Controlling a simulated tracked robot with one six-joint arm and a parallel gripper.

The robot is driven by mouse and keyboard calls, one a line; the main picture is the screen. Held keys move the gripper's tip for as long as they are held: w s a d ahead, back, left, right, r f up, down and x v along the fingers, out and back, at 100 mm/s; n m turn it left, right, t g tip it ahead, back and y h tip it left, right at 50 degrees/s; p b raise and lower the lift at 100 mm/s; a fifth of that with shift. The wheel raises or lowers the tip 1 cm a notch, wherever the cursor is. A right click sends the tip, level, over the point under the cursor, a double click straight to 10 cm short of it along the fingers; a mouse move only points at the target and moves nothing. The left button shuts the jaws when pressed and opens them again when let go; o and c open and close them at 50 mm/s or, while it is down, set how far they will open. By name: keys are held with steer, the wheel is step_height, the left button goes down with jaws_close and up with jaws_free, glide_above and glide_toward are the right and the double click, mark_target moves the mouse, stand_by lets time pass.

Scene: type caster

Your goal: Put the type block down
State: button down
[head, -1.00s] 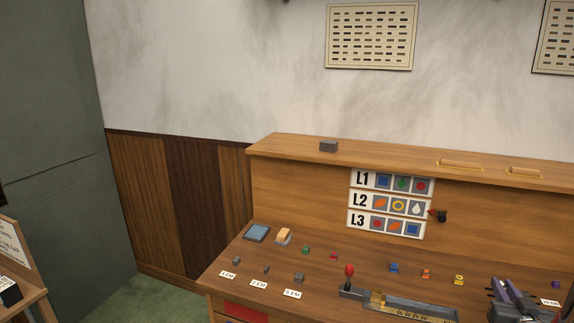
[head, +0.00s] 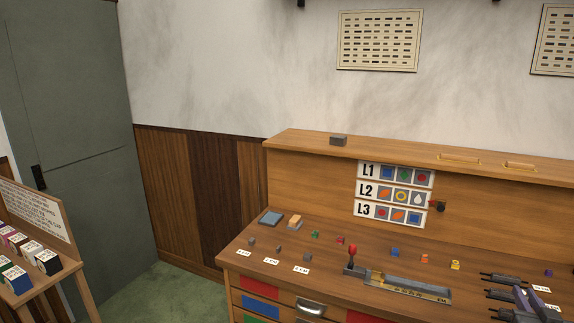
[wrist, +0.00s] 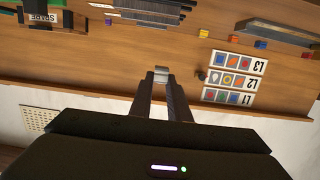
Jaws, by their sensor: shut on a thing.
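In the wrist view, which looks inverted, my gripper (wrist: 161,77) is shut on a small grey type block (wrist: 161,72) held between the tips of its two dark fingers. The block appears in front of the desk's wood. I cannot tell whether it touches a surface. In the head view, dark parts of my arm are at the bottom right edge, and the held block cannot be made out there.
Coloured pieces, including a blue one (head: 395,252) and a yellow one (head: 455,265), stand on the desk (head: 335,262). A red-knobbed lever (head: 352,252) is beside a long tray (head: 408,287). A board (head: 393,192) shows rows L1 to L3. A rack (head: 75,268) stands at left.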

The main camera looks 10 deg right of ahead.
steer(key=shift+n+t+y, duration=0.5)
steer(key=shift+n+y, duration=0.2)
steer(key=shift+y, duration=0.2)
steer(key=w+a+f, duration=0.1)
steer(key=w+a, duration=0.3)
steer(key=a, duration=0.2)
steer(key=w+a+f, duration=0.1)
steer(key=w+a, duration=0.4)
steer(key=a, duration=0.2)
steer(key=w+a, duration=0.5)
steer(key=a, duration=0.1)
steer(key=shift+w+a+f, duration=0.2)
steer(key=shift+a+f, duration=0.2)
steer(key=w+a+y, duration=0.1)
steer(key=a, duration=0.3)
steer(key=w+a+f+n, duration=0.1)
steer(key=a, duration=0.4)
steer(key=w+a+n+t+y, duration=0.1)
steer(key=w+a, duration=0.1)
steer(key=a, duration=0.2)
steer(key=shift+w+a+f+y, duration=0.1)
steer(key=shift+a+f+y, duration=0.15)
steer(key=shift+a+y, duration=0.05)
steer(key=w+a+n+y, duration=0.1)
steer(key=a+y, duration=0.3)
steer(key=a, duration=1.1)
steer(key=shift+w+f+n, duration=0.3)
steer(key=shift+f+n, duration=0.05)
steer(key=shift+n, duration=0.55)
